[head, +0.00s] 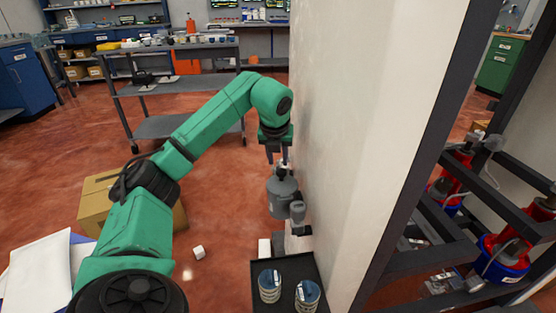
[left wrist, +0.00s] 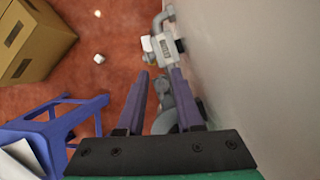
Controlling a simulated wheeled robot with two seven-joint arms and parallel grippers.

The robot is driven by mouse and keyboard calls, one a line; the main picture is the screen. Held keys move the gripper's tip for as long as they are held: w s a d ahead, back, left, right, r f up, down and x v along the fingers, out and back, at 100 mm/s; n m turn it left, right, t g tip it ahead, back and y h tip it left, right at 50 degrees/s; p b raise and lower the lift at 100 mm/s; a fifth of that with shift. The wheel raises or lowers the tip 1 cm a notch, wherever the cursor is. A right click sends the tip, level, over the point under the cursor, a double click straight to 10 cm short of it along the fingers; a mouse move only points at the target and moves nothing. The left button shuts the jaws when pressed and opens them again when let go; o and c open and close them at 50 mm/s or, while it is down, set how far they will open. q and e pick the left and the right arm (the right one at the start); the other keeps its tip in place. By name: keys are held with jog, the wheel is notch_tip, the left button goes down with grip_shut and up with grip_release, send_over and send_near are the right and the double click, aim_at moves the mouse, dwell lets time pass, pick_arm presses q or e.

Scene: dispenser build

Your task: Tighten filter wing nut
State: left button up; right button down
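A grey filter housing (head: 281,195) is mounted beside the white wall panel in the head view, with a small pale fitting at its top. I cannot make out the wing nut's shape. My left gripper (head: 277,158) points down just above the housing's top. In the left wrist view its two purple fingers (left wrist: 160,73) stand apart, with part of the grey housing (left wrist: 164,121) showing between and beyond them. I see nothing clearly clamped between the fingers. Whether they touch the top fitting is hidden. My right gripper is not in view.
The white wall panel (head: 362,130) stands close on the right of my left gripper. A grey pipe fitting (head: 298,212) sits beside the housing. A dark tray (head: 263,304) with tins is below. A cardboard box (head: 95,203) and a white cube (head: 198,252) lie left.

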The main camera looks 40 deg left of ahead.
pick_arm(q)
jog(key=shift+c, duration=0.3)
grip_shut()
dwell(1.1)
